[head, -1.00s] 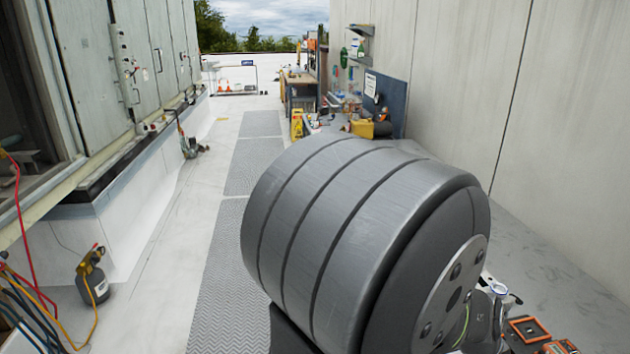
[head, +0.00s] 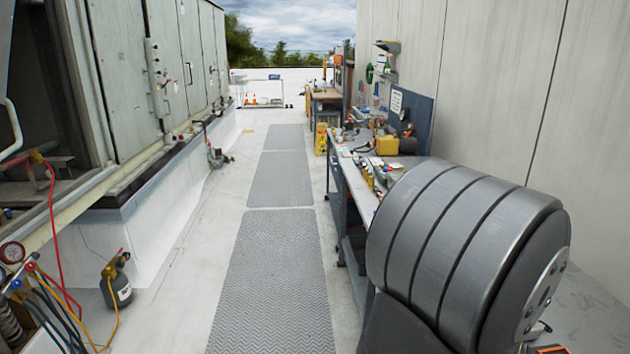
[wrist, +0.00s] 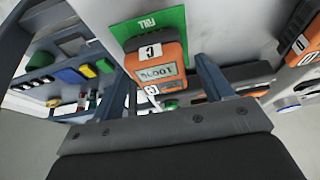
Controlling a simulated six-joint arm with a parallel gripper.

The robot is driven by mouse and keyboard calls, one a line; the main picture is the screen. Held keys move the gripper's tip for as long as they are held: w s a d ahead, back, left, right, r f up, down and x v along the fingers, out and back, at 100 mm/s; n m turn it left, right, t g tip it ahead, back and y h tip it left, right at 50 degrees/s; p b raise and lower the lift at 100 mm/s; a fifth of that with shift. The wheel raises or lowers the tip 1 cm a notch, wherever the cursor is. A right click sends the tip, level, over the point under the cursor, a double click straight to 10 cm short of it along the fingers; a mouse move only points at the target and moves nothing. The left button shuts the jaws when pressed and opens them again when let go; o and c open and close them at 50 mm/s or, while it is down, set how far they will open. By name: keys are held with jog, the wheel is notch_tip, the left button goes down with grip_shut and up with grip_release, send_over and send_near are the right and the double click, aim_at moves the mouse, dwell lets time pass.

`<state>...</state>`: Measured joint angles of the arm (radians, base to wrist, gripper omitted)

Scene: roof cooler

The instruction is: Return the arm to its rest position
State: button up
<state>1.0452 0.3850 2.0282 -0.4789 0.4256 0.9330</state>
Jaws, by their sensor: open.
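My large grey arm link (head: 455,250) fills the right of the head view and covers the near part of the bench. My gripper (wrist: 160,68) shows in the wrist view with its two fingers apart and nothing held between them. I cannot tell how far the fingertips are from the meter. The gripper is not visible in the head view.
A long workbench (head: 352,182) with tools runs along the right wall. The patterned walkway (head: 272,270) is clear. An open cabinet unit (head: 120,90) stands left, with a gas bottle (head: 118,285) and hoses on the floor. More orange devices (wrist: 298,40) lie at the wrist view's right.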

jog(key=shift+r, duration=0.1)
jog(key=v, duration=1.2)
jog(key=x, duration=1.2)
notch_tip(320, 180, up, 10)
jog(key=d+r, duration=0.2)
jog(key=d, duration=0.8)
jog(key=d+r, duration=0.2)
jog(key=d, duration=0.7)
jog(key=w+f, duration=0.2)
jog(key=w, duration=0.1)
jog(key=w+f, duration=0.2)
jog(key=w, duration=0.2)
jog(key=w+f, duration=0.2)
jog(key=w, duration=0.1)
jog(key=shift+w+d+f, duration=0.1)
jog(key=shift+w+d, duration=0.05)
jog(key=shift+w, duration=0.05)
jog(key=s+r, duration=0.6)
jog(key=s, duration=0.5)
jog(key=w+a+f, duration=0.1)
jog(key=a, duration=0.7)
jog(key=shift+a, duration=0.35)
